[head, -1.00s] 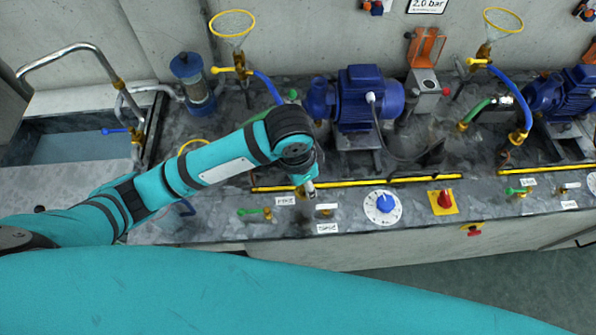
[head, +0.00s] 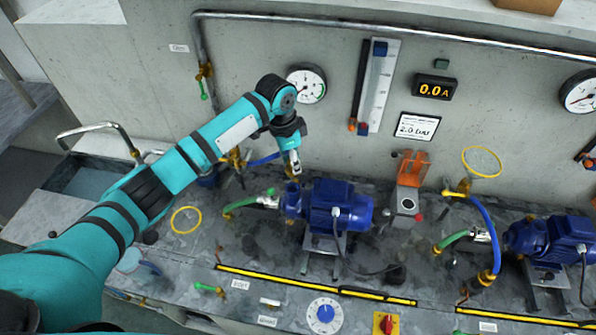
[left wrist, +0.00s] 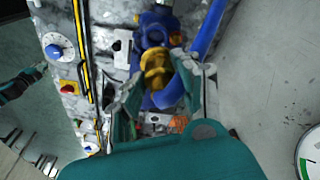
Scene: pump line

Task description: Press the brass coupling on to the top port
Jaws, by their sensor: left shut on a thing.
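My left gripper (head: 293,165) is above the left end of the near blue pump (head: 338,207), close over its top port (head: 292,188). In the left wrist view its fingers (left wrist: 165,95) are shut on the brass coupling (left wrist: 156,68). The blue hose (left wrist: 204,38) runs beside the coupling there, and the blue pump body (left wrist: 155,32) lies behind it. I cannot tell whether the coupling touches the port. My right gripper (left wrist: 39,71) shows small at the left edge of the left wrist view; its fingers are too small to read.
A green hose (head: 240,205) joins the pump's left side. A grey switch box (head: 408,202) with an orange flap stands right of the pump. A second blue pump (head: 552,245) is further right. A dial (head: 325,315) and yellow strip (head: 300,283) lie in front. A gauge (head: 306,83) hangs behind.

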